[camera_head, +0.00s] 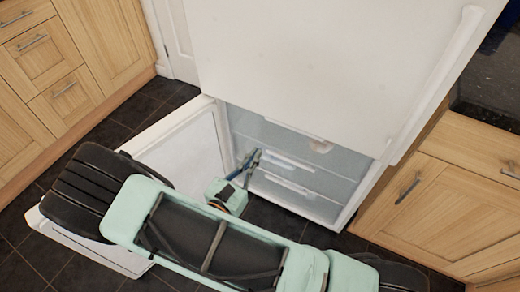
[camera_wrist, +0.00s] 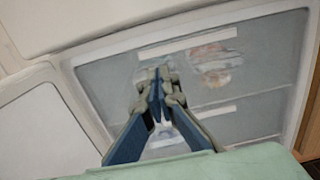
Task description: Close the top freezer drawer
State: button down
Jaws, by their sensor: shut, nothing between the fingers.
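The freezer compartment is open at the bottom of the white fridge, with translucent drawers stacked inside. The top freezer drawer (camera_head: 295,140) is the uppermost one, with a pale handle strip; it also shows in the wrist view (camera_wrist: 200,62). Some packed contents show blurrily through its front. I cannot tell how far it sticks out. My gripper (camera_head: 253,157) is shut and empty in front of the drawers. In the wrist view my gripper (camera_wrist: 157,80) overlaps the drawer fronts, hiding part of them; I cannot tell whether it touches.
The freezer door (camera_head: 185,150) stands open at the left, beside my arm. The closed upper fridge door (camera_head: 330,60) is above the compartment. Wooden cabinets stand at the left (camera_head: 60,70) and right (camera_head: 440,195). Dark floor tiles (camera_head: 270,215) show in front of the freezer.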

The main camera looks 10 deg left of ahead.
aim_at(276, 124)
jog(key=shift+b+x, duration=1.4)
jog(key=shift+x, duration=4.6)
jog(key=shift+p+x, duration=0.35)
jog(key=shift+x, duration=0.85)
